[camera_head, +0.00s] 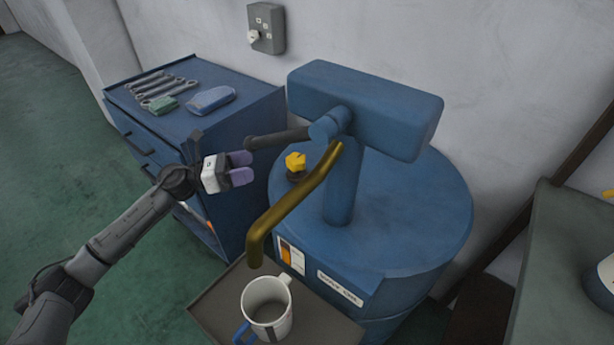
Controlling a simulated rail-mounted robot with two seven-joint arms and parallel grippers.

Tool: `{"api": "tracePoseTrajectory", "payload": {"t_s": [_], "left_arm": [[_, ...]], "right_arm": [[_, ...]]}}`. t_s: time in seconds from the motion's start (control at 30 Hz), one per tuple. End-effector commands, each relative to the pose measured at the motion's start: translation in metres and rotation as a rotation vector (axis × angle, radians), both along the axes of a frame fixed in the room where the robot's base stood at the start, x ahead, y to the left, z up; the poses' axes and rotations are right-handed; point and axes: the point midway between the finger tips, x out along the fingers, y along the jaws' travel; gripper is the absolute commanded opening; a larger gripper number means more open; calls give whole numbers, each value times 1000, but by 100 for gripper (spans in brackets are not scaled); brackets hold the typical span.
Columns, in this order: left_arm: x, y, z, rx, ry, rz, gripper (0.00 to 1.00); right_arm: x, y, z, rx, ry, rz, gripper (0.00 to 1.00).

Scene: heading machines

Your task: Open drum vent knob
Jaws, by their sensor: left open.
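The blue drum (420,210) stands at centre right with a blue pump head and a brass spout (300,200) on top. The yellow vent knob (296,161) sits on a dark base on the drum lid, left of the pump column. My left gripper (246,168) comes in from the left. Its two purple fingertips point right toward the knob and are apart, with nothing seen between them. A gap shows between the fingertips and the knob. My right gripper is not in view.
The dark pump handle (277,138) reaches left just above the gripper. A blue cabinet (240,112) with wrenches (155,86) stands behind. A white mug (267,306) stands on a tray (212,305) below the spout. A grey-green surface (560,260) is at right.

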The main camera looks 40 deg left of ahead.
Motion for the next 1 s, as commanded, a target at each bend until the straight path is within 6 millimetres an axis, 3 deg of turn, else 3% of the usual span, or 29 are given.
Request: {"api": "tracePoseTrajectory", "payload": {"t_s": [0.2,0.37,1.0], "left_arm": [[-4,16,4,195,-60,-83,78],[1,11,5,230,-73,-101,78],[68,-60,6,226,-72,-102,78]], "right_arm": [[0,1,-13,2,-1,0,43],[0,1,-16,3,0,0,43],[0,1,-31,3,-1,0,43]]}}
